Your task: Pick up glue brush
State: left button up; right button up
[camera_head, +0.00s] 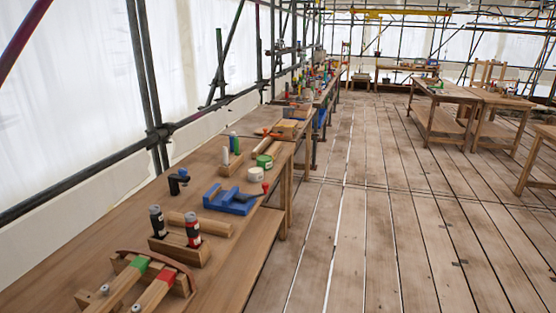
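I cannot make out a glue brush for certain in the head view. Small tools and containers stand along the long wooden workbench (75,235) on the left, and the far ones are too small to tell apart. Neither of my grippers is in view.
A blue vise (230,201), white roll (255,174), green roll (264,161) and wooden tool with green and red bands (148,278) are on the bench. Scaffold poles (148,90) stand behind it. The plank floor (375,230) is clear; tables (445,93) stand at right.

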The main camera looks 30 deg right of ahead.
aim_at(225, 152)
jog(key=z, duration=0.55)
jog(key=u, duration=2.2)
jog(key=z, duration=2.2)
jog(key=i+l+u, duration=0.15)
jog(key=u, duration=0.65)
jog(key=i+l+u, duration=0.25)
jog(key=l, duration=0.4)
jog(key=i+l+u, duration=0.15)
jog(key=l, duration=0.2)
jog(key=i+l+u, duration=0.15)
jog(key=l, duration=0.2)
jog(key=i+l+u, duration=0.15)
jog(key=l, duration=0.25)
jog(key=i+l+u, duration=0.1)
jog(key=l, duration=0.25)
